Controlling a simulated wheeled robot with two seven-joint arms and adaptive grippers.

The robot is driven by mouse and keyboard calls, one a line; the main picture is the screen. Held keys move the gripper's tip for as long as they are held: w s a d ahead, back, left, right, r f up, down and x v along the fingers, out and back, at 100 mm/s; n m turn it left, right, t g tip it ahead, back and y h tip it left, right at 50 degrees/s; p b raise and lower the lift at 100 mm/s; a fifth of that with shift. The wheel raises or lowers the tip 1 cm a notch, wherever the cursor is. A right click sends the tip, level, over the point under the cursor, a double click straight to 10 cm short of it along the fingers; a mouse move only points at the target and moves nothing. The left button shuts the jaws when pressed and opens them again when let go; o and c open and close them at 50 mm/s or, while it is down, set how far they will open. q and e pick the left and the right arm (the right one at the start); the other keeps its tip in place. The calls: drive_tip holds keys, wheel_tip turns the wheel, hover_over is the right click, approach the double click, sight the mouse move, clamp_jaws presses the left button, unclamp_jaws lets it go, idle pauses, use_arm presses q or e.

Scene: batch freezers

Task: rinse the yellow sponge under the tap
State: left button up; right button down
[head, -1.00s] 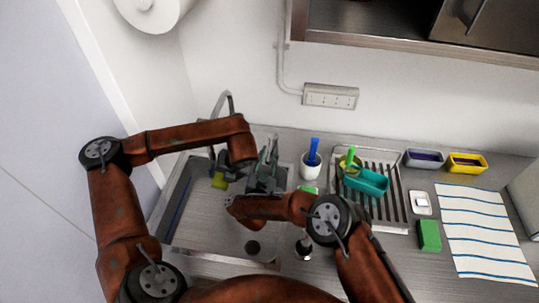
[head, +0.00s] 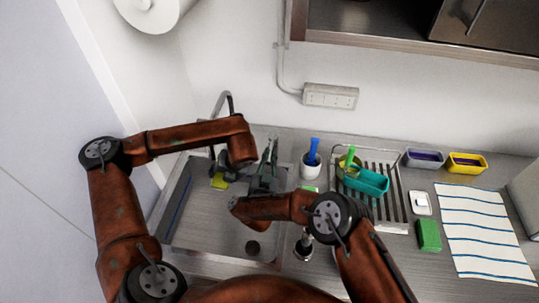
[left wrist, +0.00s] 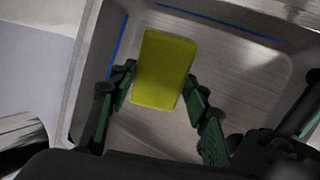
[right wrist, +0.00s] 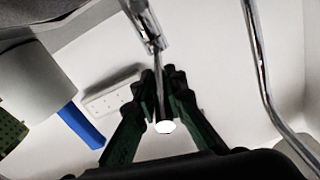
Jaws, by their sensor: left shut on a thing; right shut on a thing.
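The yellow sponge (head: 219,182) is over the left part of the sink, below the curved tap spout (head: 222,99). My left gripper (head: 226,172) is shut on it; in the left wrist view the sponge (left wrist: 164,68) sits between the green-padded fingers (left wrist: 160,85). My right gripper (head: 266,166) is beside the left one, behind the sink. In the right wrist view its fingers (right wrist: 164,100) are closed around the thin metal tap lever (right wrist: 164,125), which has a white end. The chrome spout (right wrist: 261,80) rises to the right there. I can make out no water stream.
The steel sink basin (head: 215,232) lies below both grippers, with its drain at the front. To the right are a white cup (head: 311,168) with a blue-handled brush, a dish rack (head: 392,212) holding a teal container, a green sponge (head: 428,235) and a striped cloth (head: 480,232).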

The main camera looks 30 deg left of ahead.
drive_tip(key=shift+w+d+n+g+y, duration=0.2)
drive_tip(key=shift+d+n+g+y, duration=0.1)
drive_tip(key=shift+d+n+y, duration=0.25)
drive_tip(key=shift+w+d+n+g+y, duration=0.15)
drive_tip(key=shift+d+n+g+y, duration=0.15)
drive_tip(key=shift+y, duration=0.45)
drive_tip(key=c, duration=2)
unclamp_jaws()
drive_tip(key=v, duration=1.2)
drive_tip(key=shift+a, duration=0.1)
